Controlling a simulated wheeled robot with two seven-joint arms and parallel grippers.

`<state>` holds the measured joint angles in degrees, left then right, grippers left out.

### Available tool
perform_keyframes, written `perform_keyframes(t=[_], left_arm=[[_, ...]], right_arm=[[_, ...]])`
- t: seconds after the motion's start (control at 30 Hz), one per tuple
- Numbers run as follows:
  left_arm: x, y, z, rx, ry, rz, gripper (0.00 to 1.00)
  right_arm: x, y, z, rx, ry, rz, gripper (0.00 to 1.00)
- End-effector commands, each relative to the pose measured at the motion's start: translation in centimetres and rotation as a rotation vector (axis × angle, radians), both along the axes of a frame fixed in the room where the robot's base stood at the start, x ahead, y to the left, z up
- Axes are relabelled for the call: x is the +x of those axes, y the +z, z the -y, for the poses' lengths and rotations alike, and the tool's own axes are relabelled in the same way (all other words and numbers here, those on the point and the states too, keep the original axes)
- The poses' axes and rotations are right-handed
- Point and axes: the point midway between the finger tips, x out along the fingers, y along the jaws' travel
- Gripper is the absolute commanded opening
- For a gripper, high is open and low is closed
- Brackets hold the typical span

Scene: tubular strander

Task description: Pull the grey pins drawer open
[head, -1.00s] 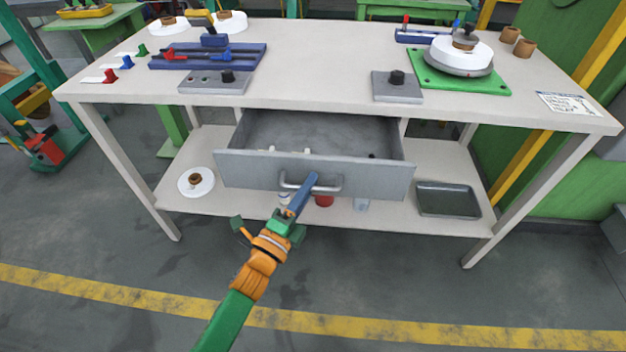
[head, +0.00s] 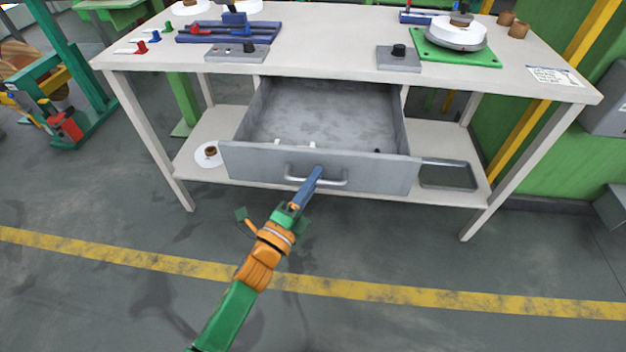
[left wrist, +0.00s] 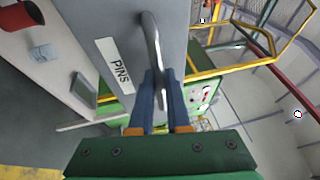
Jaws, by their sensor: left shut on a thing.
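The grey pins drawer (head: 385,172) hangs under the white workbench and stands well open, its inside showing in the head view. A few small pale items and a dark one lie near its front wall. Its front, with a "PINS" label (left wrist: 114,66), fills the upper middle of the left wrist view. My left gripper (head: 316,178) is shut on the drawer's bar handle (head: 335,182). In the left wrist view its blue fingers (left wrist: 160,95) close around the handle (left wrist: 152,42). My right gripper is not in view.
The workbench top (head: 330,45) carries control boxes, a blue rack (head: 228,32) and a green plate (head: 455,50) with a white spool. A dark tray (head: 447,174) and a white spool (head: 208,154) rest on the lower shelf. The floor in front is clear.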

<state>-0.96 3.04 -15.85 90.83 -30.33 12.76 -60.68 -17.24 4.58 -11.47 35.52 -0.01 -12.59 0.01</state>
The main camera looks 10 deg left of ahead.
Motion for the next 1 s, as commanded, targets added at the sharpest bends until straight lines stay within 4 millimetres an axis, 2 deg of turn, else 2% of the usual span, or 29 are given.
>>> perform_keyframes(t=[0.17,0.2,0.23,0.27,0.57,0.8,1.0], left_arm=[[0.0,0.0,0.0,0.0,0.0,0.001,0.0],[0.0,0.0,0.0,0.0,0.0,0.001,0.17],[0.0,0.0,0.0,0.0,0.0,0.001,0.26],[0.0,0.0,0.0,0.0,0.0,0.001,0.27],[-0.3,-0.1,-0.1,0.0,0.0,0.0,0.27],[-4.7,-1.0,-2.0,0.001,0.0,-0.003,0.27],[-6.4,-1.2,-2.7,0.0,0.0,0.0,0.27]], right_arm=[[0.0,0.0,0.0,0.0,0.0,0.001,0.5],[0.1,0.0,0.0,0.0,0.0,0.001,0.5],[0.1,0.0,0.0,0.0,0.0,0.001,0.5],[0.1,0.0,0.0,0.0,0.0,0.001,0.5],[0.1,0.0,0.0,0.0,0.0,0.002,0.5],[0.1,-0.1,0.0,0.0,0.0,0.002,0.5],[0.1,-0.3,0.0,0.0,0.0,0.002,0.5]])
